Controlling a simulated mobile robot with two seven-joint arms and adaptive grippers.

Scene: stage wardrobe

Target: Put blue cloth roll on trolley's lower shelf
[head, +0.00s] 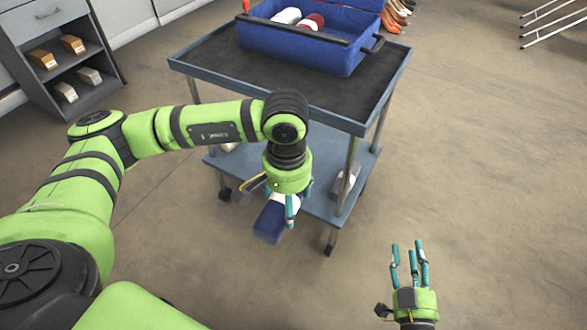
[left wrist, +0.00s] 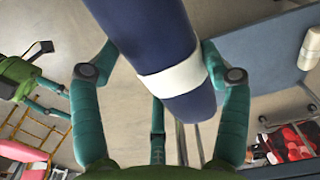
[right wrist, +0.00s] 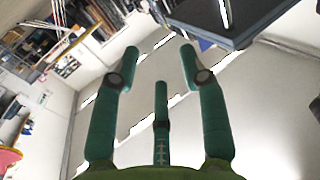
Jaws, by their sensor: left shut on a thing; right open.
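The blue cloth roll (head: 270,222) with a white band is held in my left gripper (head: 277,205), in front of the trolley's near side. In the left wrist view the blue roll (left wrist: 150,40) lies between the fingers of my left gripper (left wrist: 163,95), with its white band (left wrist: 172,77) near them. The trolley's lower shelf (head: 318,205) shows below the dark top shelf (head: 300,92); my left arm and the top hide part of it. My right gripper (head: 409,262) is open and empty at the lower right, over the floor; it also shows in the right wrist view (right wrist: 160,75).
A blue crate (head: 345,58) with a white and a red item stands on the trolley's top. A pale object (head: 345,182) sits at the lower shelf's right side. A grey cabinet (head: 60,55) is at upper left.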

